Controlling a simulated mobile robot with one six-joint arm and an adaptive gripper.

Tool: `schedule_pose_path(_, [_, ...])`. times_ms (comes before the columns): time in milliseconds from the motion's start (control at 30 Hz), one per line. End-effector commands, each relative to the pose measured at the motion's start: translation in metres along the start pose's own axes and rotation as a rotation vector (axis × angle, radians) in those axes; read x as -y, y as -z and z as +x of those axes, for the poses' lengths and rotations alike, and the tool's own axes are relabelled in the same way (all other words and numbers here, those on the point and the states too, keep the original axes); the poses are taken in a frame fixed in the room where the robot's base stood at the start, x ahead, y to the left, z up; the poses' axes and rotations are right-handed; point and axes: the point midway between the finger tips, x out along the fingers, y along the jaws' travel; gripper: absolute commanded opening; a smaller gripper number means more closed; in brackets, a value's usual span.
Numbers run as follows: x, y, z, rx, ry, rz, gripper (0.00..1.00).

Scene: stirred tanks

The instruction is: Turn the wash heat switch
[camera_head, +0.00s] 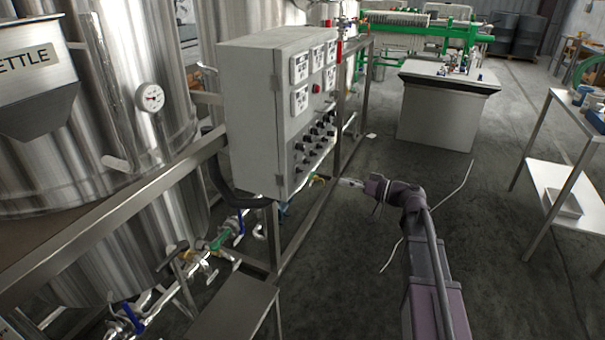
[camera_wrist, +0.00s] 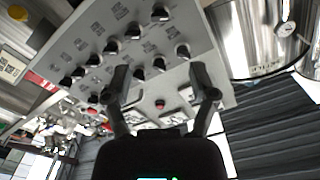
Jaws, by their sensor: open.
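The grey control box (camera_head: 262,115) stands on a metal frame beside the kettle, with several black rotary switches (camera_head: 315,140) in rows low on its front face. In the wrist view the same panel (camera_wrist: 85,35) shows tilted, with its black switches (camera_wrist: 132,30) in slanting rows. The labels are too small to read, so I cannot tell which one is the wash heat switch. My gripper (camera_wrist: 158,78) is open, with its fingers spread before the panel and a switch (camera_wrist: 158,63) showing between the fingertips. I see no clear contact. In the head view my gripper (camera_head: 325,179) is small, near the box's lower right.
Steel tanks (camera_head: 150,60) with a dial gauge (camera_head: 151,97) stand to the left. Frame rails (camera_head: 110,218) and valved pipes (camera_head: 205,248) run below the box. A white-topped cabinet (camera_head: 440,115) and a table (camera_head: 565,185) stand to the right. Grey floor lies open between.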

Motion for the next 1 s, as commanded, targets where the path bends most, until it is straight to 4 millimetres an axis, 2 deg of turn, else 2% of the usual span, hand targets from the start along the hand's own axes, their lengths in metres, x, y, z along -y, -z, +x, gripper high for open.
schedule_pose_path(267, [0.0,0.0,0.003,0.001,0.0,0.001,0.74])
schedule_pose_path(467, [-0.001,0.0,0.016,0.002,0.0,0.001,0.74])
schedule_pose_path(1000, [-0.001,0.0,0.09,0.002,0.0,0.001,0.74])
